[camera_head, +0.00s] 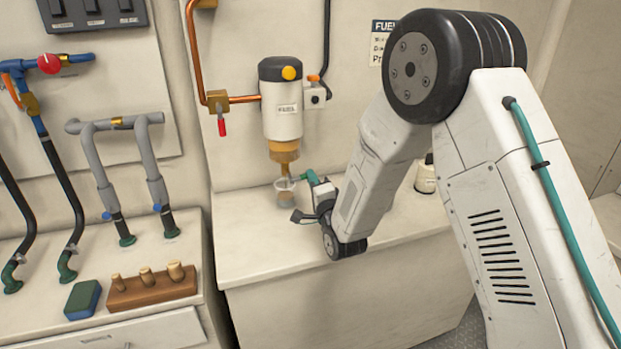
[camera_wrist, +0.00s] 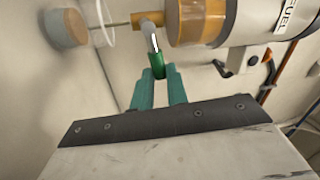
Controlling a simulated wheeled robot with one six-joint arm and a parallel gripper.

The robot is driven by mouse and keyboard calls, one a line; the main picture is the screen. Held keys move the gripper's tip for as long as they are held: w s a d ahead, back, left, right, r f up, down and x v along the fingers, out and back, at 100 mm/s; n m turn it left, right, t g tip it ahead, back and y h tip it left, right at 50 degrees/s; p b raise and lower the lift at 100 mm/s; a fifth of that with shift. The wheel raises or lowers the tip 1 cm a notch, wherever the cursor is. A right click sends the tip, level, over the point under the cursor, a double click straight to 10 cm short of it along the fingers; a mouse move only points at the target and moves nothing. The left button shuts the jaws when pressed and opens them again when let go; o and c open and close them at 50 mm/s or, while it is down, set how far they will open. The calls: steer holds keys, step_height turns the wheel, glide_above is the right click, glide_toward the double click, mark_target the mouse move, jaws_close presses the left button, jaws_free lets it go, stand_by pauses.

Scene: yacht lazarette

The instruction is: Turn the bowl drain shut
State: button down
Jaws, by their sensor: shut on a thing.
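The fuel filter (camera_head: 283,112) is a white cylinder with a black cap on the back wall, and its amber bowl (camera_head: 284,152) hangs below. In the wrist view the bowl (camera_wrist: 204,20) lies sideways, with the brass bowl drain (camera_wrist: 148,19) at its end. The drain's lever has a metal stem and a green grip (camera_wrist: 157,67). My gripper (camera_head: 297,182) is at the drain from the right; its teal fingers (camera_wrist: 160,80) are shut on the green grip. A clear cup (camera_head: 286,193) stands under the drain, partly hidden by my gripper. A thin line runs from drain to cup.
A copper pipe with a red-handled valve (camera_head: 221,124) is left of the filter. A black-hosed fitting (camera_head: 315,95) is to its right. A wooden block with plugs (camera_head: 150,288) and a blue-green sponge (camera_head: 83,299) lie on the left bench. The counter front (camera_head: 260,262) is clear.

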steer(key=shift+f+m+h, duration=0.3)
steer(key=shift+f+m, duration=0.15)
steer(key=shift+m, duration=0.65)
steer(key=c, duration=1.4)
jaws_free()
steer(key=v, duration=0.8)
steer(key=shift+w+f, duration=0.1)
